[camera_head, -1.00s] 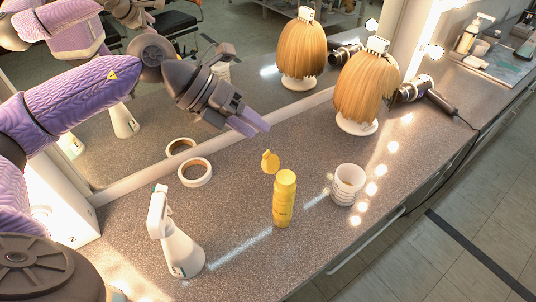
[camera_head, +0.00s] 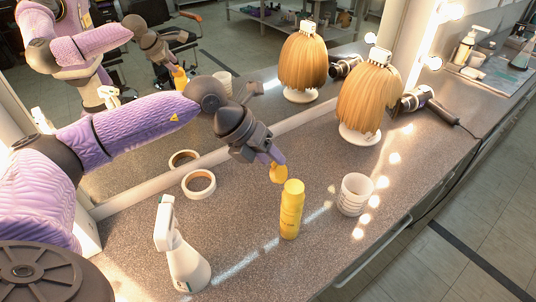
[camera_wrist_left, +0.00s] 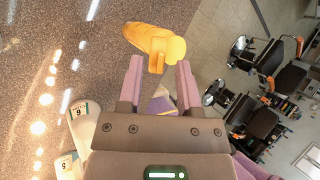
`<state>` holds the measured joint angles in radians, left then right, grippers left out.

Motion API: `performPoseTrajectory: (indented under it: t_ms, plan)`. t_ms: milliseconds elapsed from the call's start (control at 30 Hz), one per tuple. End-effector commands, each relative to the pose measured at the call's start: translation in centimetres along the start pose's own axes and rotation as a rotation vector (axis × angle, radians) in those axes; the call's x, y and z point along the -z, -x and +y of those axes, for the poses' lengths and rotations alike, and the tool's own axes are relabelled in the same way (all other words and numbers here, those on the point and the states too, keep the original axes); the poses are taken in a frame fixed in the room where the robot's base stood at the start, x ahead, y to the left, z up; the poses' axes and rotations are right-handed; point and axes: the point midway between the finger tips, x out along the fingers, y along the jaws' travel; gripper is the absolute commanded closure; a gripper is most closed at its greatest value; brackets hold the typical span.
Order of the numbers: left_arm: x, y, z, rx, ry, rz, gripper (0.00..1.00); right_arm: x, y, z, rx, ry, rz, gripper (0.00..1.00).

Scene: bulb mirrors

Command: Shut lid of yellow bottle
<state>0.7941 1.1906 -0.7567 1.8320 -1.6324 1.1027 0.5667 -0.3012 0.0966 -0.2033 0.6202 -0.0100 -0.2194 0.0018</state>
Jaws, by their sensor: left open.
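The yellow bottle (camera_head: 291,212) stands upright on the speckled counter, with its flip lid (camera_head: 278,173) open and sticking up to the left of the top. My left gripper (camera_head: 272,158) is just above and behind the lid, fingers pointing down toward it. In the left wrist view my left gripper (camera_wrist_left: 160,68) is open, its two purple fingers apart. The yellow bottle (camera_wrist_left: 146,38) and its lid (camera_wrist_left: 174,48) show just beyond the fingertips, the lid roughly between them. Whether a finger touches the lid is unclear. My right gripper is not in view.
A white stacked cup (camera_head: 354,194) stands right of the bottle and a white spray bottle (camera_head: 186,262) stands front left. A wig on a stand (camera_head: 366,100) and a hair dryer (camera_head: 420,98) are behind. The mirror (camera_head: 200,110) runs along the back.

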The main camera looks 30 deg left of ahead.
Motion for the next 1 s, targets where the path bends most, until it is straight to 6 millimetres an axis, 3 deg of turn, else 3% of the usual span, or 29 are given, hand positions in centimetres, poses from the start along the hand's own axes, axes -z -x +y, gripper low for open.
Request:
performPoseTrajectory:
  t_ms: [67, 267, 667, 1000]
  plan:
    - [0.0, 0.0, 0.0, 0.000, 0.000, 0.000, 0.58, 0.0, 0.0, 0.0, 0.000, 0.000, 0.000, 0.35]
    - [0.0, 0.0, 0.0, 0.000, 0.000, 0.001, 1.00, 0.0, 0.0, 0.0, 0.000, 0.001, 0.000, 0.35]
    - [0.0, 0.1, -0.1, -0.005, -0.003, 0.001, 1.00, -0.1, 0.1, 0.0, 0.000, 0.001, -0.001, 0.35]
    - [-0.1, 0.3, -1.5, -0.145, -0.067, 0.000, 1.00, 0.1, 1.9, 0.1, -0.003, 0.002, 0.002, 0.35]
